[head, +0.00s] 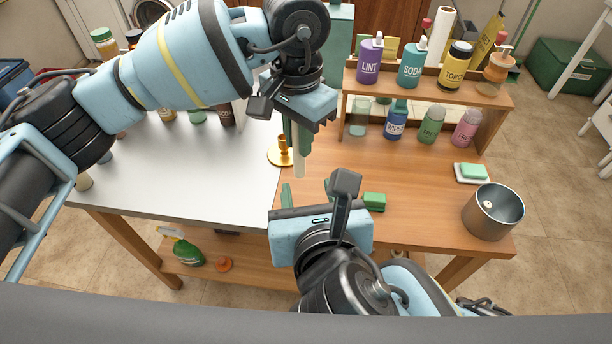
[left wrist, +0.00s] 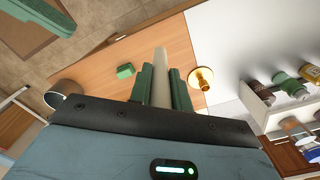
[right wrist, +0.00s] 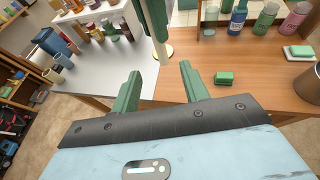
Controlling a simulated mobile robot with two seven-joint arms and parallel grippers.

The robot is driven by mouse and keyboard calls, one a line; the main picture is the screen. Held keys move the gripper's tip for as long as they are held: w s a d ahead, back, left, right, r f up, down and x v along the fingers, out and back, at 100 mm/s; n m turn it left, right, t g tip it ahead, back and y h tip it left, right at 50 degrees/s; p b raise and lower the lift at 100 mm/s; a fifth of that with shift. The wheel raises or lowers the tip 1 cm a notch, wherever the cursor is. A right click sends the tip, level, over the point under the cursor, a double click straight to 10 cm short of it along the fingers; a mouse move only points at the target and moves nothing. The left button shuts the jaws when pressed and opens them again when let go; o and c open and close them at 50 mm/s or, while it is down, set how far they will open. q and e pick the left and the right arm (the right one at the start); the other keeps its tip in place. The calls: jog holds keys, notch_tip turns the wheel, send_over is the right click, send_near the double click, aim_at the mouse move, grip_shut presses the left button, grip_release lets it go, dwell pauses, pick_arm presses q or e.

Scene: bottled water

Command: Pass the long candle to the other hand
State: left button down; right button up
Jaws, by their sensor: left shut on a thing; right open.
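The long candle (head: 299,162) is a pale stick hanging roughly upright over the table, its lower part bare below the fingers. My left gripper (head: 296,138) is shut on it; the left wrist view shows the candle (left wrist: 160,72) between both green fingers. My right gripper (head: 308,194) is lower and nearer, open and empty, its fingers pointing up toward the candle's lower end. In the right wrist view the open fingers (right wrist: 160,78) stand apart, with the candle (right wrist: 163,52) beyond them, not between them. Its upper end is hidden by my left gripper.
A brass candle holder (head: 280,155) stands just left of the candle. A green sponge (head: 374,202) lies right of my right gripper. A wooden shelf (head: 430,86) with several bottles stands behind. A metal pot (head: 493,212) and a soap dish (head: 472,180) are at right.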

aim_at(300, 160)
jog(key=x, duration=1.1)
jog(key=shift+w+f, duration=0.15)
grip_shut()
pick_arm(q)
jog(key=c, duration=1.2)
grip_release()
pick_arm(e)
jog(key=shift+a, duration=0.1)
pick_arm(q)
jog(key=shift+d, duration=0.1)
notch_tip(300, 160, up, 12)
jog(key=shift+r, duration=0.1)
